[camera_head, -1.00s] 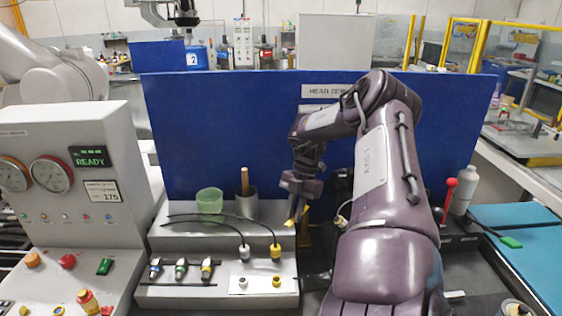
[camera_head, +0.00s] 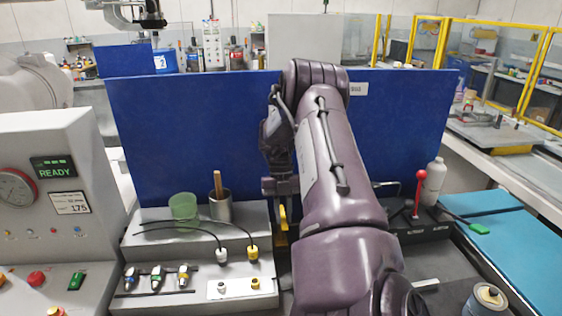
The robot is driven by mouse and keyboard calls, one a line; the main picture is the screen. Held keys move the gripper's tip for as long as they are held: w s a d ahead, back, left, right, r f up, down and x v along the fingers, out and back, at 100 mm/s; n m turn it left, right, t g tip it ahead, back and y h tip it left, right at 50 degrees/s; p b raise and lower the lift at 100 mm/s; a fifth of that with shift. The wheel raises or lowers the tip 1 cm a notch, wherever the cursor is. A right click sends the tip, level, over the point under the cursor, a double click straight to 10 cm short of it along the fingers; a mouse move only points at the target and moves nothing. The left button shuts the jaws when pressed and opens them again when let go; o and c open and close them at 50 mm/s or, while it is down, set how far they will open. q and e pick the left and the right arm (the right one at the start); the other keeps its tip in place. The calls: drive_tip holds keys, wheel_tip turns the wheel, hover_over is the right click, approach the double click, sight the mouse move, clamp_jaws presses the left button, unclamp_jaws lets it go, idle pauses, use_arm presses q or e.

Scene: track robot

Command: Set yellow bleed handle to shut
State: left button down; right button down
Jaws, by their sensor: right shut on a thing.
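The yellow bleed handle (camera_head: 283,219) shows as a narrow upright yellow piece just right of the stepped grey bench, in front of the blue panel. My right gripper (camera_head: 282,203) points down onto it and is shut on its upper part. The fingers partly hide the handle, and my right forearm hides what lies to its right. My left gripper is not in view.
The grey bench (camera_head: 150,241) holds a green cup (camera_head: 184,206), a metal cup (camera_head: 221,208) and hoses with a white plug (camera_head: 222,256) and a yellow plug (camera_head: 252,253). A red-knobbed lever (camera_head: 420,176) and a bottle (camera_head: 433,180) stand at right.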

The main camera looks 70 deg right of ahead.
drive_tip(key=shift+w+d+r, duration=0.1)
drive_tip(key=shift+d+r, duration=0.05)
drive_tip(key=c, duration=1.3)
unclamp_jaws()
drive_tip(key=shift+c, duration=0.2)
